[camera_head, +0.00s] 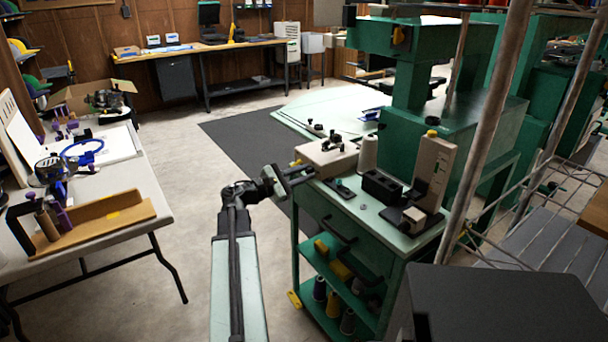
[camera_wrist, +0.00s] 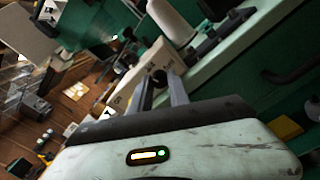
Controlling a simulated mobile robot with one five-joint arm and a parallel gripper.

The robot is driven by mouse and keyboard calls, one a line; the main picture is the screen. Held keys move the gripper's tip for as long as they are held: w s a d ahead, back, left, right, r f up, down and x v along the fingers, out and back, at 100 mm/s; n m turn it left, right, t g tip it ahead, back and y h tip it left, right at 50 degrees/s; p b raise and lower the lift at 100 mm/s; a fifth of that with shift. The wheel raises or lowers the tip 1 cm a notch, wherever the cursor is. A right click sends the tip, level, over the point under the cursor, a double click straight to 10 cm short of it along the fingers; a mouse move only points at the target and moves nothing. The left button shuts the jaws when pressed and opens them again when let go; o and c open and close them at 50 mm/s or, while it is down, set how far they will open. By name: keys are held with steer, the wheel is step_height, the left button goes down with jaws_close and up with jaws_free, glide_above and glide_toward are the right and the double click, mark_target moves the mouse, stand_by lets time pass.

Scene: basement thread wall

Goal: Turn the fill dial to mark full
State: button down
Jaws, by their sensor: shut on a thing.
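The fill dial (camera_wrist: 160,76) is a small dark knob on the near face of a beige box (camera_wrist: 139,72), seen in the wrist view. In the head view the box (camera_head: 325,162) sits on the left end of the green cart's top (camera_head: 360,205). My gripper (camera_wrist: 162,90) is shut on the dial, one finger on each side of it. In the head view my gripper (camera_head: 300,173) meets the box's near left side and hides the dial. Lettering near the dial is too small to read, so I cannot tell its setting.
A white thread cone (camera_head: 368,153), a black block (camera_head: 381,187) and an upright beige gauge (camera_head: 433,172) stand on the cart. Green machinery (camera_head: 455,130) rises behind. A white table (camera_head: 110,200) stands at left, with open floor between it and the cart.

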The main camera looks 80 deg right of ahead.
steer(key=shift+m, duration=0.3)
steer(key=c, duration=1.2)
jaws_free()
steer(key=shift+c, duration=0.2)
